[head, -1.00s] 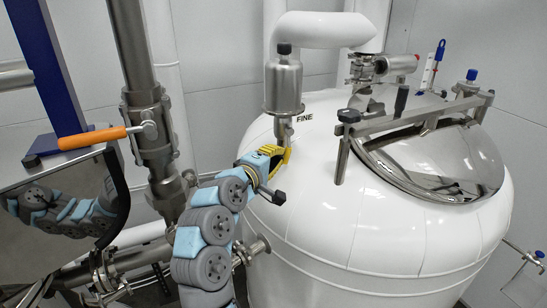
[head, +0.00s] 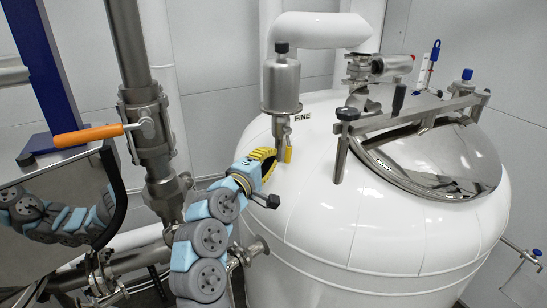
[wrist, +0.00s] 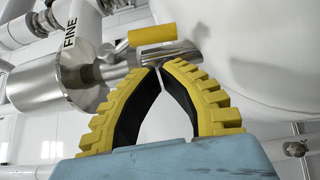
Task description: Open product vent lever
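The vent lever appears as a short yellow handle (head: 288,154) on the thin metal pipe under the steel vent canister (head: 281,84), beside the FINE label on the white tank (head: 330,225). In the wrist view the yellow handle (wrist: 152,34) lies just beyond my fingertips, next to the metal pipe (wrist: 172,54). My gripper (head: 272,157) is just left of the handle in the head view. In the wrist view my gripper (wrist: 161,67) has its yellow ribbed fingers bowed, with the tips together and nothing seen between them. Contact with the pipe cannot be told.
An orange-handled valve (head: 88,136) sits on the vertical pipe to the left. The tank lid (head: 430,160) and its clamp bar (head: 418,112) are to the right. A small valve (head: 250,252) juts from the tank below my gripper. The tank's white front is clear.

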